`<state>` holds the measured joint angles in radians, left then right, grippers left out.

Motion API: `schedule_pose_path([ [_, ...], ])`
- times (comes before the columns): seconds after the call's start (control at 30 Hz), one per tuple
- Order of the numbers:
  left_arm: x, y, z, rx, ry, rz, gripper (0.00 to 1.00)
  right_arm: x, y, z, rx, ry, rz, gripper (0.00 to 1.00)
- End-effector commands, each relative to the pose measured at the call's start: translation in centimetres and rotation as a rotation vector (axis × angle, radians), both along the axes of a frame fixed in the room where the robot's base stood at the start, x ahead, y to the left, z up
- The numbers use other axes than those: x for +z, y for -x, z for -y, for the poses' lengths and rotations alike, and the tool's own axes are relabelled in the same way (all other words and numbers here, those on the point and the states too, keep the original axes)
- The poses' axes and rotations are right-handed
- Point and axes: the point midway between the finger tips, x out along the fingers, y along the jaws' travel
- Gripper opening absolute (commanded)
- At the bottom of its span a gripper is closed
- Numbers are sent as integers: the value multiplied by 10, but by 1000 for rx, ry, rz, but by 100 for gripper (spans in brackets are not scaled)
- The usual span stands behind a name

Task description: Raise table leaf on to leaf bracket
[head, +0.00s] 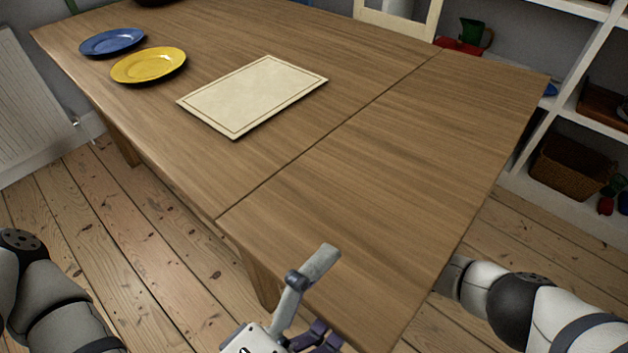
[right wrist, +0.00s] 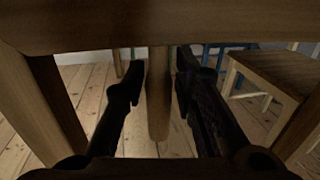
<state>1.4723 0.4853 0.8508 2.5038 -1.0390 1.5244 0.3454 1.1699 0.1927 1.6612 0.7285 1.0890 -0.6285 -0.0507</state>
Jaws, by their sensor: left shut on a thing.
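The wooden table leaf (head: 400,170) is at the right end of the table in the head view. It looks about level with the main tabletop (head: 250,50), with a thin seam between them. My left gripper (head: 302,286) is shut on the leaf's near edge, with one grey finger lying over the top surface. Its other finger is mostly hidden. My right arm reaches below the leaf's right edge, so its gripper is hidden in the head view. In the right wrist view my right gripper (right wrist: 158,90) is open under the table, its dark fingers apart. I cannot make out the leaf bracket.
A cream placemat (head: 255,93), a yellow plate (head: 149,65) and a blue plate (head: 112,41) lie on the main tabletop. White shelves (head: 560,125) stand at the right. Under the table, the right wrist view shows wooden legs and a chair (right wrist: 270,72).

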Motion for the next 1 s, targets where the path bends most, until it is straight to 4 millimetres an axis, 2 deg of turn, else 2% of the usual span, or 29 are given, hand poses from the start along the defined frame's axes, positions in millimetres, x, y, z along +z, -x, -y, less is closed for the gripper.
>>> schedule_pose_path([
  [0.03,9,1,2,-7,24,10,79,2,0,0,0,0,1,8],
  [0.07,9,1,2,-7,24,10,79,2,0,0,0,0,1,1],
  [0.1,9,1,2,-7,24,10,79,2,0,0,0,0,1,0],
  [0.57,9,1,2,-6,24,10,79,3,4,9,62,4,12,0],
  [0.83,9,1,2,-6,24,10,79,2,20,36,252,6,9,0],
  [1.0,9,1,2,-6,24,11,79,2,30,60,277,3,1,0],
])
